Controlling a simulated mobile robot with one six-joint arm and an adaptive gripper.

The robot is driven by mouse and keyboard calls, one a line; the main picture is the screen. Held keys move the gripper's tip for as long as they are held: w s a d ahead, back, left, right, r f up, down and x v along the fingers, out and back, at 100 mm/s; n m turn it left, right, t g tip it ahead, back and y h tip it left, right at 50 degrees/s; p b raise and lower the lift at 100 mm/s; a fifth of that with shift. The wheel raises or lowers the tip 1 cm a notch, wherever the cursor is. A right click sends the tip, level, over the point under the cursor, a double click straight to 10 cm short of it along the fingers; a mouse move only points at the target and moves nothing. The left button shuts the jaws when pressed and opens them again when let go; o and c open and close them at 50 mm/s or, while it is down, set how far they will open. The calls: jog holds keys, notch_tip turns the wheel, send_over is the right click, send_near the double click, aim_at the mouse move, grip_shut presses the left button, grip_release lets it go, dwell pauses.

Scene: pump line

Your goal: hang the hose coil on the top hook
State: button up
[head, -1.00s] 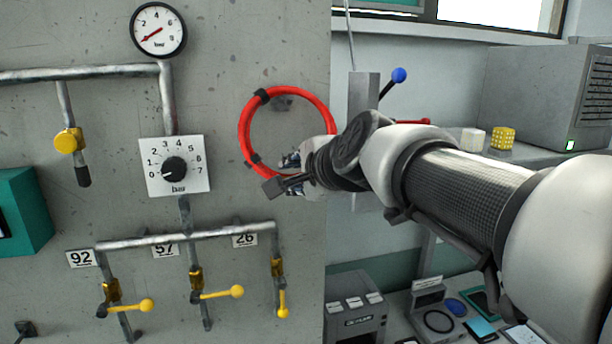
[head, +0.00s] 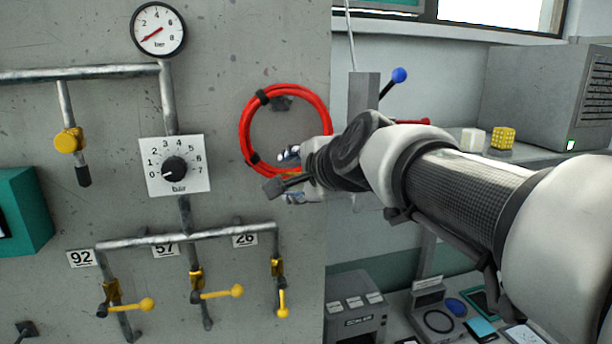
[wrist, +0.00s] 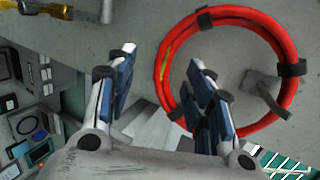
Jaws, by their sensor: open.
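The hose coil (head: 243,128) is a red ring with black straps, upright in front of the grey wall panel. It also shows in the wrist view (wrist: 292,50). A dark hook (head: 283,103) sits just inside the coil's upper edge; in the wrist view the hook (wrist: 260,86) reaches out to the ring near a strap. The coil appears to hang on it, though contact is hard to confirm. My gripper (head: 291,175) is open at the coil's lower right. In the wrist view, one finger of my gripper (wrist: 162,58) overlaps the ring's near side; the fingers partly hide it.
A pressure gauge (head: 158,29), a dial (head: 174,170) and yellow-handled valves (head: 220,293) are on the panel left of the coil. Another dark fitting (head: 25,329) is at the lower left. A blue-knobbed lever (head: 398,75) stands behind my arm. A shelf and bench are at the right.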

jog(key=v, duration=1.1)
jog(key=s+d+f+n+g+h+b, duration=0.1)
jog(key=s+d+f+n+b, duration=0.3)
jog(key=f, duration=1)
jog(key=s+d+f+n+g+h+b, duration=0.2)
jog(key=s+d+f+n+g+b, duration=0.2)
jog(key=s+f, duration=0.7)
jog(key=s+d+f+n+g+h+b, duration=0.2)
jog(key=s+d+f+n+b, duration=0.2)
jog(key=f, duration=1.4)
jog(key=s+n+b, duration=0.2)
jog(key=s+b, duration=0.1)
jog(key=shift+s+f, duration=0.3)
jog(key=shift+s, duration=0.05)
